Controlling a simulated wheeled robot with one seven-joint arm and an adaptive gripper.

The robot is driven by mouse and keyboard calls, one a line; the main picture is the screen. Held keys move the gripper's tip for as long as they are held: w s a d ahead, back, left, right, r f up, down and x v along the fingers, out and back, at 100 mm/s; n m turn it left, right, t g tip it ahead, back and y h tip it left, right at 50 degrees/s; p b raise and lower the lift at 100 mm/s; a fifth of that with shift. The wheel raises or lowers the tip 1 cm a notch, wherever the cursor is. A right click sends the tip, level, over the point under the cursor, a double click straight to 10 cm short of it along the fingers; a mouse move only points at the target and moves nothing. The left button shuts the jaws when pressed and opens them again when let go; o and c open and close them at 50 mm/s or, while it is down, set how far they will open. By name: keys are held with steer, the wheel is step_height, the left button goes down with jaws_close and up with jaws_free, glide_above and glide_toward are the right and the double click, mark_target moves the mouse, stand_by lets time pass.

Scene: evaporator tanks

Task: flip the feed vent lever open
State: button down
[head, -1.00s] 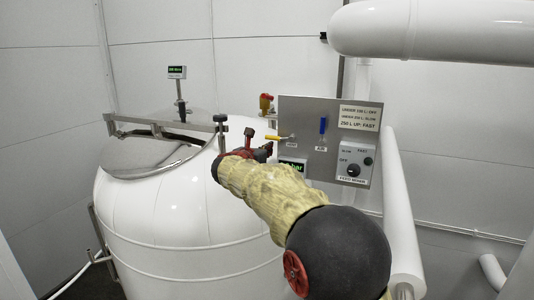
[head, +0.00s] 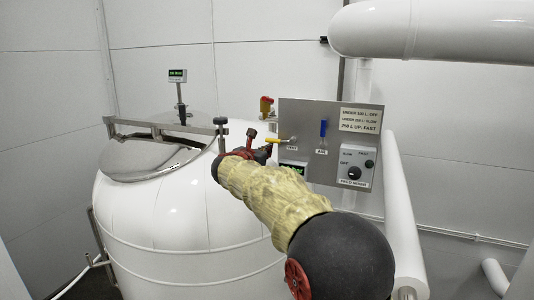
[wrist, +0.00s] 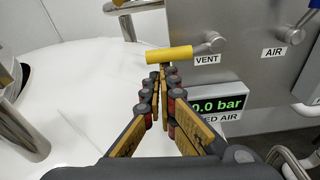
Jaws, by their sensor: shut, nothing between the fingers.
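The vent lever has a yellow handle (wrist: 168,54) that lies level and points left from its round pivot, above a VENT label (wrist: 207,59). It shows in the head view (head: 276,138) at the left of the grey panel. My gripper (wrist: 161,72) is shut and empty. In the wrist view its fingertips are just below the yellow handle, near its middle; I cannot tell whether they touch it. In the head view my gripper (head: 267,149) is just below and left of the lever, its fingers partly hidden by my wrist.
A blue air lever (head: 323,129) points up to the right on the panel (head: 308,112). A green display (wrist: 218,104) sits below the vent lever. A mixer knob (head: 354,172) is at lower right. The white tank (head: 150,215) is close on the left, with a metal clamp bar across its lid.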

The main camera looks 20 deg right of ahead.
steer(key=shift+r, duration=0.2)
step_height(320, 180, up, 2)
steer(key=m+b, duration=0.1)
steer(key=b, duration=0.1)
steer(key=m+b, duration=0.2)
steer(key=shift+w+a+r+m+t, duration=0.15)
steer(key=shift+m+t, duration=0.15)
steer(key=shift+s+d+r+m+t+y+b, duration=0.1)
steer(key=shift+s+d+r+m+t+b, duration=0.4)
steer(key=shift+r+m+b, duration=1.2)
steer(key=shift+s+d+r+m+t+y+b, duration=0.15)
steer(key=shift+s+d+r+m+b, duration=0.65)
steer(key=shift+m+b, duration=1.8)
steer(key=shift+s+d+r+m+t+y+b, duration=0.1)
steer(key=shift+s+d+r+m+t+b, duration=0.35)
steer(key=shift+r+m+b, duration=1.25)
steer(key=shift+s+d+f+b, duration=0.15)
steer(key=shift+f+b, duration=0.3)
steer(key=shift+b, duration=0.25)
